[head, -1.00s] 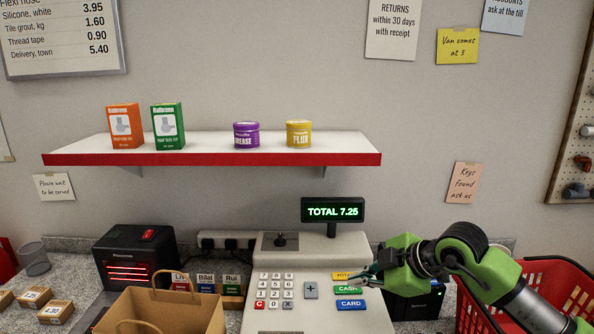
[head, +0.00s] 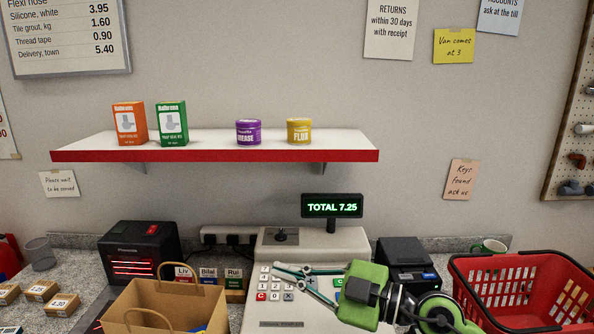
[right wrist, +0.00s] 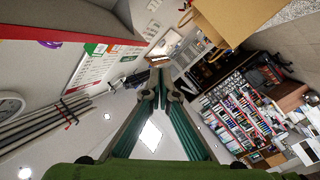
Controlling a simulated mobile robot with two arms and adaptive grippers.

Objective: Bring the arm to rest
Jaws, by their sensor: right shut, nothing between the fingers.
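My right gripper (head: 283,270) hangs over the keypad of the cash register (head: 345,240), with its thin fingers pointing left. It is shut and empty. Its green body covers much of the coloured keys on the right of the keypad. In the right wrist view the two fingers (right wrist: 160,68) come together, with nothing held between them. The register's display (head: 332,206) reads TOTAL 7.25. My left gripper is not in view.
A red basket (head: 520,262) and a black device (head: 408,262) stand right. A shelf (head: 215,155) holds boxes and tins above.

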